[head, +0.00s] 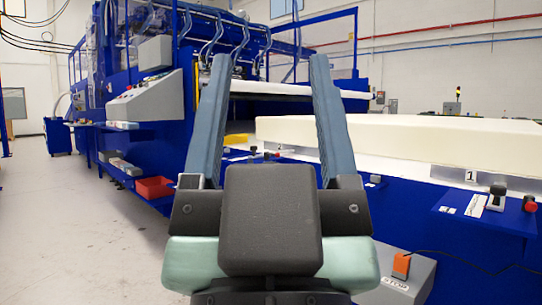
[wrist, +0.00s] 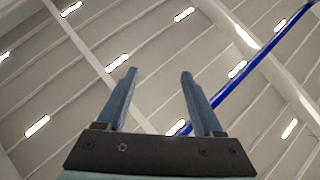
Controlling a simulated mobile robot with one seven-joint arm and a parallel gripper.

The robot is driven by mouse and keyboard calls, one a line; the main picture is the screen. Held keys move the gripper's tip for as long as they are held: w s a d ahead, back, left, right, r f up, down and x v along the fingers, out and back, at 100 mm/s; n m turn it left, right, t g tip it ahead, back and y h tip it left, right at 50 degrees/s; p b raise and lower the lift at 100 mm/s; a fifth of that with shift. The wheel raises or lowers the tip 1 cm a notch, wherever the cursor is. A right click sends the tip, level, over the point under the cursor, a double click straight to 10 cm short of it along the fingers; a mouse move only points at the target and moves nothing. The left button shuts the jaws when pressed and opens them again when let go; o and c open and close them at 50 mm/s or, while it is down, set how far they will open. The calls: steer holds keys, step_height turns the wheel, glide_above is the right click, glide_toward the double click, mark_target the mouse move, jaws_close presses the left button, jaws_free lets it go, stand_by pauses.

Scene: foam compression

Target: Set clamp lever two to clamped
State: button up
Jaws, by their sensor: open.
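My gripper (head: 270,60) is raised in the middle of the head view, its two blue-grey fingers wide apart with nothing between them. In the wrist view my gripper (wrist: 158,74) points at the ceiling, open and empty. A black-knobbed lever (head: 497,190) stands on the blue bench front at the right, near a plate marked 1 (head: 471,176). A small dark knob (head: 375,179) shows further left on the same bench.
A long cream foam block (head: 400,138) lies on the bench. A red button (head: 530,203) is beside the lever. A grey box with an orange switch (head: 401,265) stands low at right. A red bin (head: 155,187) is by the blue machine. The left floor (head: 70,230) is clear.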

steer(key=shift+w+d+f, duration=0.1)
steer(key=shift+w+d, duration=0.05)
steer(key=shift+w, duration=0.25)
